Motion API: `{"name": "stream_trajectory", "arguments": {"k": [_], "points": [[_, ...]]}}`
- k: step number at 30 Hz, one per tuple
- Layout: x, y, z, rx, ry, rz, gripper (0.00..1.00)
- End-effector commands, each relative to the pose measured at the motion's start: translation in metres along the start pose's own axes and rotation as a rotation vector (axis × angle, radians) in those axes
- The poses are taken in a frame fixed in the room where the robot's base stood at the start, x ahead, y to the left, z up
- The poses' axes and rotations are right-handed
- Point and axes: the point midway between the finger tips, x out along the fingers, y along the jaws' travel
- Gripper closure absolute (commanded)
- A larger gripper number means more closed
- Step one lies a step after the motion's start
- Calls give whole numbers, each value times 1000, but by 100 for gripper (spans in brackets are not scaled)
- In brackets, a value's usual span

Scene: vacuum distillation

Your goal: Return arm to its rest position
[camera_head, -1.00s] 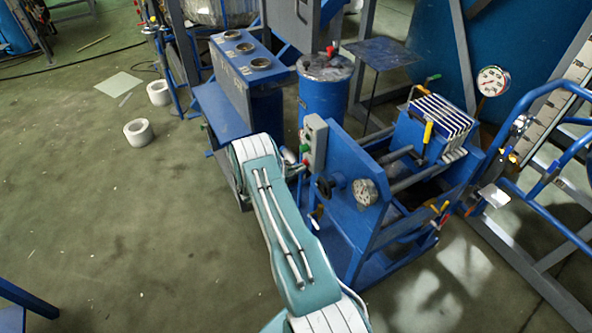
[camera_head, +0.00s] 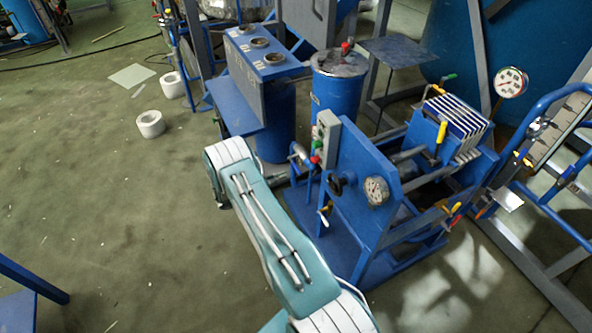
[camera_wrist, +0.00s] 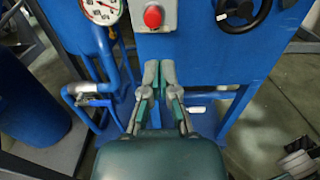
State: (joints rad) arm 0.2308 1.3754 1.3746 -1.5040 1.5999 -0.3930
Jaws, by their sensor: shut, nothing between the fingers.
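My teal arm (camera_head: 265,230) reaches forward from the bottom of the head view, its elbow left of the blue filter-press machine (camera_head: 365,195). My gripper (camera_wrist: 159,74) shows in the wrist view with its two grey fingers close together, shut and empty. Its tips point toward the blue panel, below a grey control box (camera_wrist: 188,18) with a red button (camera_wrist: 153,16); the gap to the panel is hard to judge. In the head view my gripper is hidden behind the arm. The grey control box (camera_head: 326,135) also shows there, right of my elbow.
A black handwheel (camera_wrist: 243,10) is right of the control box in the wrist view, and a gauge (camera_wrist: 102,8) is left. A blue drum (camera_head: 337,90) and a blue bench (camera_head: 255,85) stand behind the arm. The floor (camera_head: 100,200) at left is mostly open.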

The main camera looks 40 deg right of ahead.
Motion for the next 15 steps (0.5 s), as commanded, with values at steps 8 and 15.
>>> {"name": "stream_trajectory", "arguments": {"k": [8, 15], "points": [[-23, 0, 0, 0, 0, -1, 100], [-23, 0, 0, 0, 0, -1, 100]]}}
